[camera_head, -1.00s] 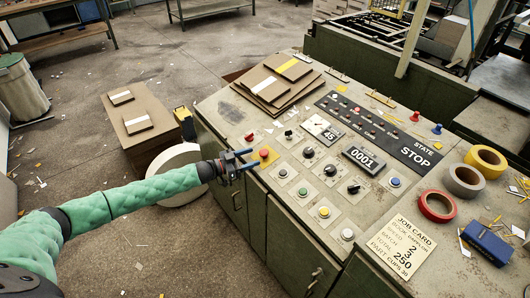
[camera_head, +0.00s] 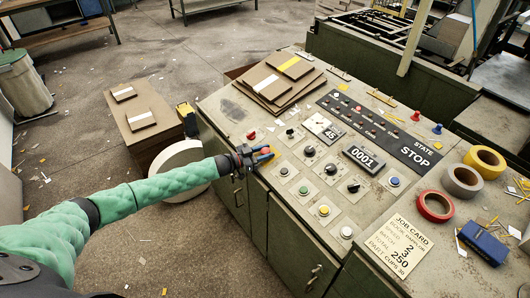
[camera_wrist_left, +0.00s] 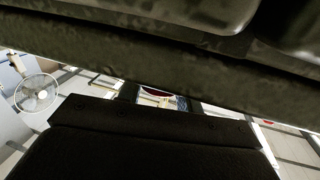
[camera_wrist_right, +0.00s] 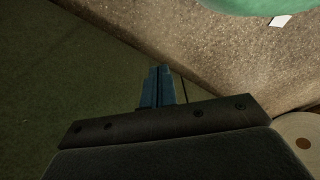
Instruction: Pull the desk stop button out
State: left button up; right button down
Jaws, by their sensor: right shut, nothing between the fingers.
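The desk stop button (camera_head: 265,151) is a red knob on a yellow plate at the console's near left edge, partly hidden by my left gripper. My left gripper (camera_head: 257,156) is at the button, with its blue fingers on either side of it. The fingers look apart; whether they touch the knob I cannot tell. My right gripper (camera_wrist_right: 158,85) shows only in the right wrist view, shut and empty, in front of a dark green panel.
The console (camera_head: 232,104) carries several knobs and buttons right of the stop button, including another small red one (camera_head: 251,135) just behind. Brown boards (camera_head: 270,87) lie at its back left. Tape rolls (camera_head: 436,205) and a job card (camera_head: 399,245) lie to the right.

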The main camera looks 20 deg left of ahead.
pick_arm(q)
grip_shut()
jog(key=shift+r, duration=0.45)
jog(key=shift+s+r, duration=0.1)
jog(key=shift+r, duration=0.1)
jog(key=o, duration=0.6)
grip_release()
jog(key=shift+a, duration=0.1)
jog(key=shift+o, duration=0.2)
pick_arm(e)
jog(key=shift+s+d+f, duration=0.1)
jog(key=shift+f, duration=0.1)
